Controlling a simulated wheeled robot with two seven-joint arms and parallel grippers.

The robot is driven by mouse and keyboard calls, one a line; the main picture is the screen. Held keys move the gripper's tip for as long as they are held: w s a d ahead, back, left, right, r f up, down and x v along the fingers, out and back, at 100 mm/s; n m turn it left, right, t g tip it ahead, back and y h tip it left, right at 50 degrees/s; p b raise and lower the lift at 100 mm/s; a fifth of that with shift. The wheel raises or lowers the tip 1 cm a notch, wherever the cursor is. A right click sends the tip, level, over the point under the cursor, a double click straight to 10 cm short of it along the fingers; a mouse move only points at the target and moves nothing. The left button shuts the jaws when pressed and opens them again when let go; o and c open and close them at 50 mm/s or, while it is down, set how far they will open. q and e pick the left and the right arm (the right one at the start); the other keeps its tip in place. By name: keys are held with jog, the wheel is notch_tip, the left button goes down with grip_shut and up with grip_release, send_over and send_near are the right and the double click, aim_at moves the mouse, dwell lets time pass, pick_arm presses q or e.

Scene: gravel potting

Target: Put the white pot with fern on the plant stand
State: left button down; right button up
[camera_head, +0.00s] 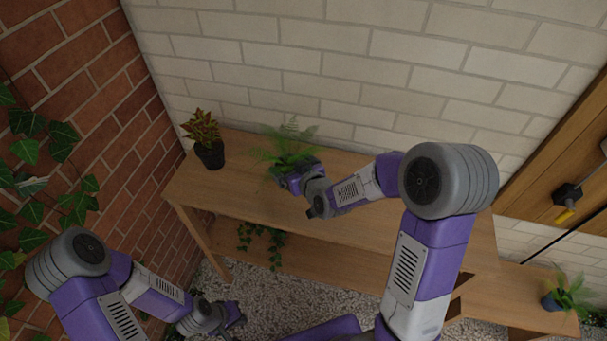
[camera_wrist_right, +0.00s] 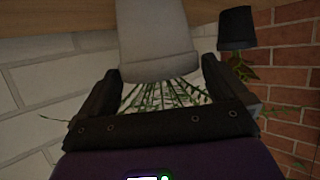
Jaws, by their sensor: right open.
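The white pot (camera_wrist_right: 152,45) shows upside down in the right wrist view, with its base at the wooden top and green fern fronds (camera_wrist_right: 165,95) below. It stands between the two fingers of my open right gripper (camera_wrist_right: 160,88); I cannot tell if they touch it. In the head view the fern (camera_head: 287,147) rises behind my right gripper (camera_head: 290,178), which hides the pot. The fern is at the back of a wooden two-level table (camera_head: 235,190), possibly the plant stand. My left gripper (camera_head: 235,315) is low at the left, away from the fern; its jaw state is unclear.
A dark pot (camera_head: 210,155) with a red-green plant stands left of the fern. A trailing plant (camera_head: 262,240) sits on the lower shelf. A lower wooden bench (camera_head: 520,300) at right holds a blue potted plant (camera_head: 560,300). Brick walls close the left and back.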

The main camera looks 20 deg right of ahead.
jog(key=b+v, duration=0.6)
jog(key=v, duration=0.4)
jog(key=shift+b, duration=0.4)
